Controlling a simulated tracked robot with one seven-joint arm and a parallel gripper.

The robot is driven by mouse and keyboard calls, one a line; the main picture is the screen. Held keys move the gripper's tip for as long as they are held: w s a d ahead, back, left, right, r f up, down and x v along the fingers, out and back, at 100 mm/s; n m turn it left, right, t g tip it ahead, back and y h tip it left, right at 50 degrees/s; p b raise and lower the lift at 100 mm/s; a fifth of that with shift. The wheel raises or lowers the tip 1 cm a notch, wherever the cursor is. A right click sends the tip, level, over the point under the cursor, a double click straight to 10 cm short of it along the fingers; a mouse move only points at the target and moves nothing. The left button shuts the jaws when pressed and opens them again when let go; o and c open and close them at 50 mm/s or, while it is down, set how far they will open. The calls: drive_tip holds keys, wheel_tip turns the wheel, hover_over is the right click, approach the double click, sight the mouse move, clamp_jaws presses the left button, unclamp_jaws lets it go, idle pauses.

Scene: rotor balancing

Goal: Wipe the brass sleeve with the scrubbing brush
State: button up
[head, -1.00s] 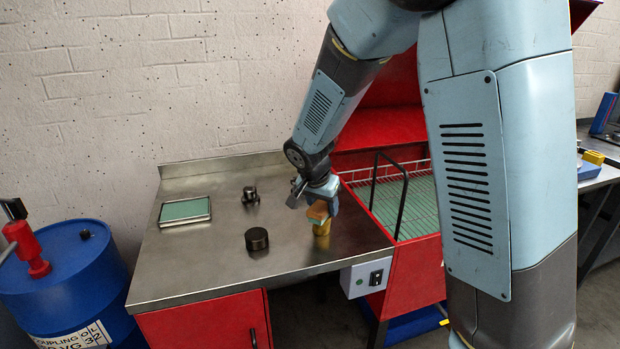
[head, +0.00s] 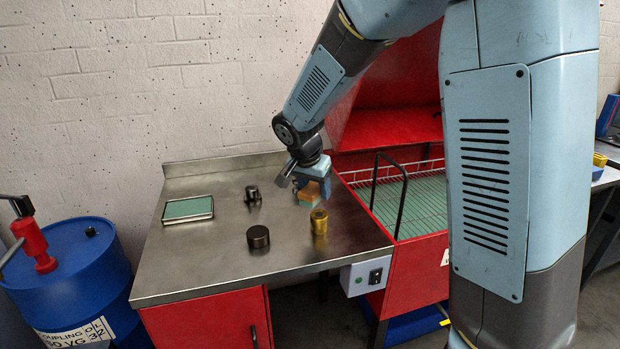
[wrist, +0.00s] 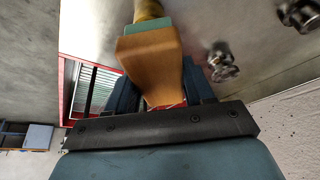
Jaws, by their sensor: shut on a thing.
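The brass sleeve (head: 319,221) stands upright on the steel bench top, near its right side. My gripper (head: 312,189) is shut on the scrubbing brush (head: 309,192), which has a tan wooden body and a pale green face. In the head view the brush is just behind the sleeve, and a small gap seems to show between them. In the wrist view the brush (wrist: 150,60) sits between the dark fingers (wrist: 160,95). The brass sleeve (wrist: 148,9) shows past the brush's green end there, partly hidden by it.
A dark cylinder (head: 258,237) and a smaller dark stepped part (head: 252,195) stand left of the sleeve. A green-topped tray (head: 188,209) lies at the back left. A red basin with a wire rack (head: 415,190) adjoins the bench's right edge. A blue drum (head: 75,270) stands at left.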

drive_tip(key=shift+r, duration=1.5)
